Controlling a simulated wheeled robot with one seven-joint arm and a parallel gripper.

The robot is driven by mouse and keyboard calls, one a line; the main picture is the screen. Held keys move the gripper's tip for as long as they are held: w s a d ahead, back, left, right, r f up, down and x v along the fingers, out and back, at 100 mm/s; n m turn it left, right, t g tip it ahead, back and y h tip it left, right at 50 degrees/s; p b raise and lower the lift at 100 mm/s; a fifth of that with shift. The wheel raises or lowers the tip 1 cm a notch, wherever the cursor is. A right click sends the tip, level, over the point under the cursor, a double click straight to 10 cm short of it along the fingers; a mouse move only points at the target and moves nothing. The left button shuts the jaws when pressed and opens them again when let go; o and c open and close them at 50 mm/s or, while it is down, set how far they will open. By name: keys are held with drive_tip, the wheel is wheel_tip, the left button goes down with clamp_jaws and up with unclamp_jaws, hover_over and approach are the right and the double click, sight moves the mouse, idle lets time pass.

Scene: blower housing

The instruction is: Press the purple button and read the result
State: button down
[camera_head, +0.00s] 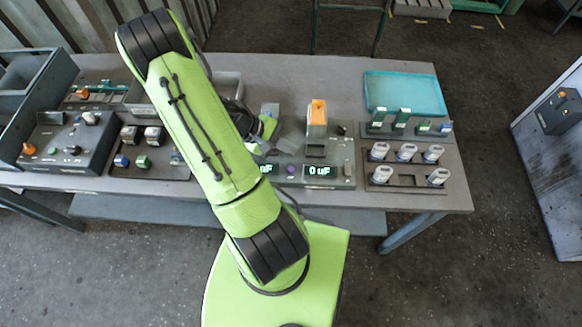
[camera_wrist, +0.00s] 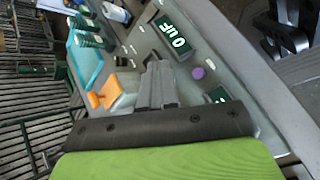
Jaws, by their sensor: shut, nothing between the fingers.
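The purple button (camera_head: 291,169) sits on the front of a grey test device, between two displays. It also shows in the wrist view (camera_wrist: 198,73), just right of my fingers. The right display (camera_head: 323,171) reads "0 uF", and the same text shows on it in the wrist view (camera_wrist: 173,36). The left display (camera_head: 266,169) is partly hidden by my arm; only "uF" is legible. My gripper (camera_wrist: 158,66) is shut and empty, above the device and apart from the button in the picture. In the head view my arm partly covers it.
An orange-topped block (camera_head: 317,112) stands upright on the device behind the right display. To the right are a rack of white-capped parts (camera_head: 407,152), a row of green parts (camera_head: 403,118) and a teal tray (camera_head: 405,92). Control boxes (camera_head: 70,143) fill the left.

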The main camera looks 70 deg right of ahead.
sight(288, 169)
wheel_tip(288, 169, down, 8)
drive_tip(key=b, duration=0.6)
drive_tip(key=shift+f, duration=0.1)
idle(1.5)
drive_tip(key=shift+f+b, duration=0.35)
drive_tip(key=shift+f, duration=0.05)
drive_tip(key=shift+f+b, duration=0.35)
drive_tip(key=shift+f, duration=0.05)
idle(0.4)
drive_tip(key=shift+r, duration=0.1)
drive_tip(key=shift+r+p, duration=0.7)
drive_tip(key=shift+r, duration=0.1)
wheel_tip(288, 169, up, 5)
drive_tip(key=p, duration=0.4)
drive_tip(key=shift+r, duration=0.1)
